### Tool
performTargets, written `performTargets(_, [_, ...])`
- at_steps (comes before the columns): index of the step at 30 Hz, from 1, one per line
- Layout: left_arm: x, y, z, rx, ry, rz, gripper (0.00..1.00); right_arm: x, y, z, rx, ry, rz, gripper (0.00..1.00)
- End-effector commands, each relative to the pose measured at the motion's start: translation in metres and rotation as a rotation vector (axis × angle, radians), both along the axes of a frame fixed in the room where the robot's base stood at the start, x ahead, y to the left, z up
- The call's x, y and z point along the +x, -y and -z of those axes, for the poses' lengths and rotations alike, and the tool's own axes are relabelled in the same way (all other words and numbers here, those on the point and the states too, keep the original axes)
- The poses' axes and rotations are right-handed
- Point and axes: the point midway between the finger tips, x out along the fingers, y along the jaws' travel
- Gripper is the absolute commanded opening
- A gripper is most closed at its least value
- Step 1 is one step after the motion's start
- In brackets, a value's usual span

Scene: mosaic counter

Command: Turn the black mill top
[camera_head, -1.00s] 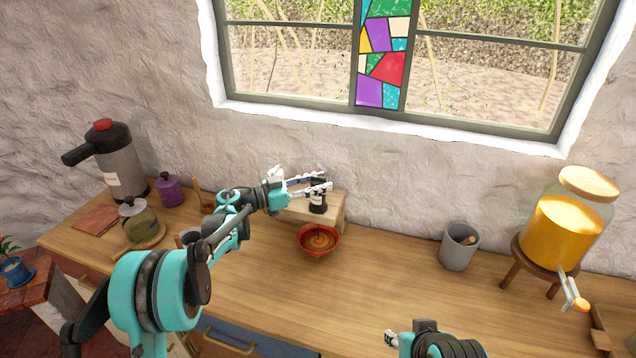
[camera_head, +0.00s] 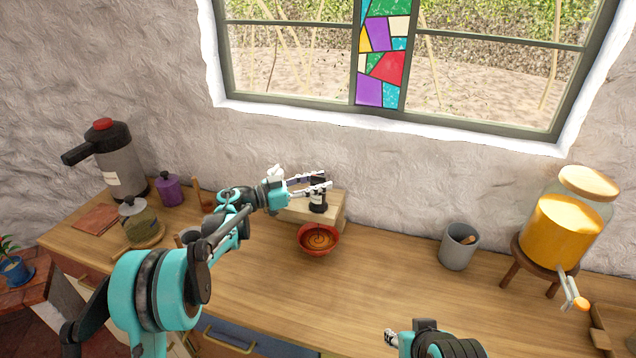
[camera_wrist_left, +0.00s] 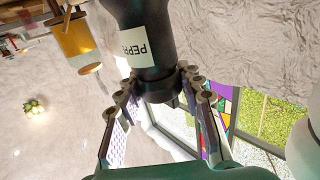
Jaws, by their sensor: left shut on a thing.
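The black mill (camera_head: 318,203) stands upright on a low wooden block (camera_head: 335,213) against the back wall. Its white label shows; in the left wrist view the mill (camera_wrist_left: 140,20) appears upside down, with letters reading "PEPP". My left gripper (camera_head: 320,183) reaches in from the left and is shut on the black mill top (camera_wrist_left: 158,88), with a finger on each side. The fingers partly hide the top in the head view. My right gripper (camera_head: 391,338) is low at the front, away from the mill, and its jaws are too small to read.
A red bowl (camera_head: 318,240) sits just in front of the block. A grey cup (camera_head: 459,247) and a glass dispenser (camera_head: 563,232) on a stand are to the right. A pump flask (camera_head: 116,165), purple jar (camera_head: 169,189) and glass jar (camera_head: 138,224) are left. The middle-right counter is clear.

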Motion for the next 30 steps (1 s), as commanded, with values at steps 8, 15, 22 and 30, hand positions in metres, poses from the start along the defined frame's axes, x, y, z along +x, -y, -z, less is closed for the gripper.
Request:
performTargets(8, [0.0, 0.0, 0.0, 0.0, 0.0, 0.0, 0.47, 0.0, 0.0, 0.0, 0.0, 0.0, 0.0, 0.4])
performTargets(15, [0.0, 0.0, 0.0, 0.0, 0.0, 0.0, 0.59, 0.0, 0.0, 0.0, 0.0, 0.0, 0.0, 0.4])
performTargets(22, [-0.003, -0.008, 0.0, 0.0, 0.0, -0.001, 0.59, 0.0, 0.0, 0.0, 0.0, 0.0, 0.0, 0.4])
performTargets(30, [-0.024, -0.059, 0.0, 0.0, 0.0, -0.004, 0.59, 0.0, 0.0, 0.0, 0.0, 0.0, 0.0, 0.4])
